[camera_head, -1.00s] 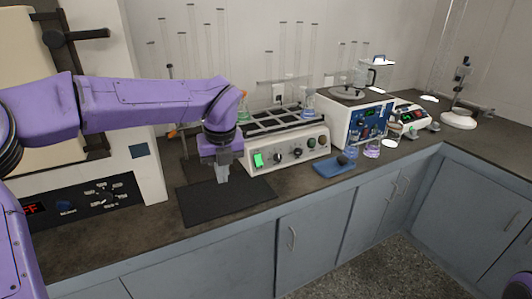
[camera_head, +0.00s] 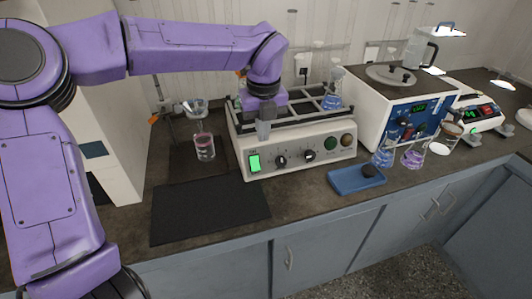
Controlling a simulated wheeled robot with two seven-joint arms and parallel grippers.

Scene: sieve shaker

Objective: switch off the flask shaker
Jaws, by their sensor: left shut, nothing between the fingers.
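The flask shaker (camera_head: 283,178) is a cream box on the counter with a dark rack on top. A blue-liquid flask (camera_head: 331,100) stands on the right of its rack. My left gripper (camera_head: 263,134) points down just above the switch, in front of the panel's upper edge. Its fingers are shut and empty. I cannot tell whether they touch the shaker. My right gripper is out of view.
A black mat (camera_head: 210,212) lies in front, left of the shaker. A beaker with pink liquid (camera_head: 204,148) stands behind it under a funnel. A blue tray (camera_head: 357,180) and several flasks are at the right, before a white-and-blue instrument (camera_head: 390,115).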

